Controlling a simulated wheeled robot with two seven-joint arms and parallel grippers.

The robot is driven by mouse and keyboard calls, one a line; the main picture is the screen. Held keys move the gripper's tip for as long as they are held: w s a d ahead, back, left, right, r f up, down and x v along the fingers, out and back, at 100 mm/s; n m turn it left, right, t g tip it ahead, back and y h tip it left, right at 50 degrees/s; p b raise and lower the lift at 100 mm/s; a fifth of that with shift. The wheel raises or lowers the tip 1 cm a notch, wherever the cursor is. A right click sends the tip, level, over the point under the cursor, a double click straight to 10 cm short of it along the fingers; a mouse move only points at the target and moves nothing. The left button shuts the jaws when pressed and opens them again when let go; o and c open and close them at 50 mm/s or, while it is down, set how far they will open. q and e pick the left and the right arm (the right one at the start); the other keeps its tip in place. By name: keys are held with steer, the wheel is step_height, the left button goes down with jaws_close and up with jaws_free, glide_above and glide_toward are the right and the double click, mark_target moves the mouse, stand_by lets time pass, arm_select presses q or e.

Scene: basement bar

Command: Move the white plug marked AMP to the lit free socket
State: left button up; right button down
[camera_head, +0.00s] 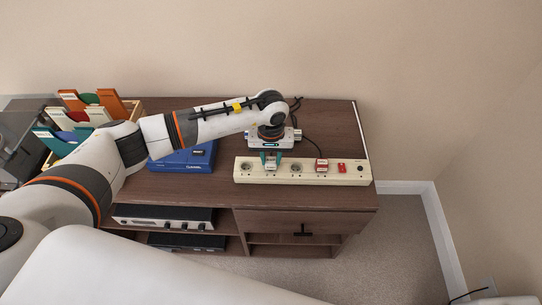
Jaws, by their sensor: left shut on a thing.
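A cream power strip (303,180) lies along the front of the wooden cabinet top. My left gripper (270,163) points down over the strip's left half, its teal fingertips shut on a small white plug (270,167). The plug is at or just above a socket; I cannot tell whether it is seated, and its mark is too small to read. An open round socket (246,166) lies to its left and another (296,169) to its right. A red and white plug (321,165) stands further right. I cannot tell which socket is lit. My right gripper is not in view.
A red switch (342,168) sits near the strip's right end. A dark cord (312,143) runs behind the strip. A blue box (184,161) and a wooden crate of records (134,104) stand left. The cabinet top (335,122) is clear behind right.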

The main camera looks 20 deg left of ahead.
arm_select(q)
steer(key=o, duration=1)
step_height(320, 180, up, 12)
steer(key=shift+b, duration=1.2)
